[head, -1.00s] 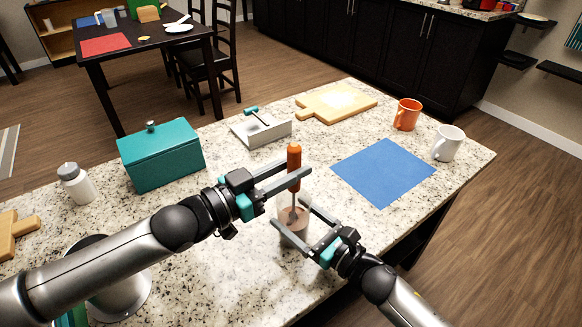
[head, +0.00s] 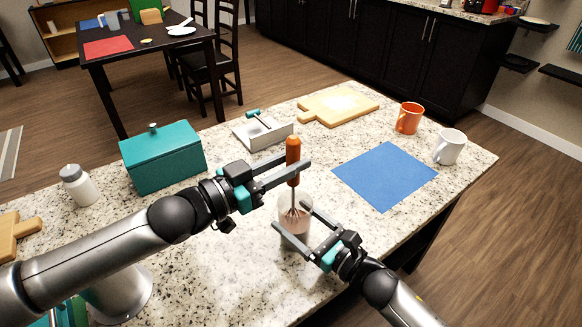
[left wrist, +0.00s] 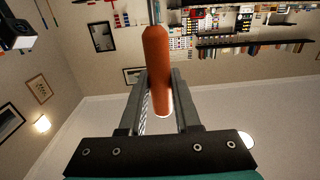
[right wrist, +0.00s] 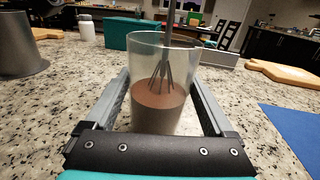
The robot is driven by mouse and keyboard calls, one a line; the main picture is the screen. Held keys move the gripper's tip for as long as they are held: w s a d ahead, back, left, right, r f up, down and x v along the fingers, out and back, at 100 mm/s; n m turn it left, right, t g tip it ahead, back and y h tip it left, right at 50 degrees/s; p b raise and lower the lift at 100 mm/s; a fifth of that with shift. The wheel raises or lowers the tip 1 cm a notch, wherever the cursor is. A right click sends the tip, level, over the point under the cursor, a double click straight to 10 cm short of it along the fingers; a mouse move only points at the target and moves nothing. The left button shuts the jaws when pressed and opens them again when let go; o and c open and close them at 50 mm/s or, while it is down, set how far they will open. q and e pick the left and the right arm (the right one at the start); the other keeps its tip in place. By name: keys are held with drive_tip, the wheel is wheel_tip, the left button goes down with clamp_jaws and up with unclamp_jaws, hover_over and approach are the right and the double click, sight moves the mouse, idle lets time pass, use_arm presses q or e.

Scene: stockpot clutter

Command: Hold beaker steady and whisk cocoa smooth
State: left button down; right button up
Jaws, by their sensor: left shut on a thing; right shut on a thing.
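My left gripper (head: 299,168) is shut on the orange handle of the whisk (head: 293,148) and holds it upright above the beaker. The handle also shows between the fingers in the left wrist view (left wrist: 156,65). The clear beaker (head: 294,238) stands upright on the counter, with my right gripper (head: 290,216) shut around its sides. In the right wrist view, brown cocoa (right wrist: 158,108) fills the lower part of the beaker.
A blue mat (head: 385,175) lies right of the beaker, with an orange mug (head: 408,118) and a white mug (head: 449,147) beyond it. A teal box (head: 162,160), a white bottle (head: 77,186) and a grey tray (head: 263,136) stand behind and left. Cutting board (head: 338,107) lies at the back.

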use_arm(q)
drive_tip(key=shift+r, duration=6.25)
drive_tip(key=shift+r, duration=1.5)
use_arm(e)
drive_tip(key=o, duration=1.4)
drive_tip(key=shift+o, duration=0.2)
drive_tip(key=shift+d, duration=0.1)
drive_tip(key=v, duration=1.2)
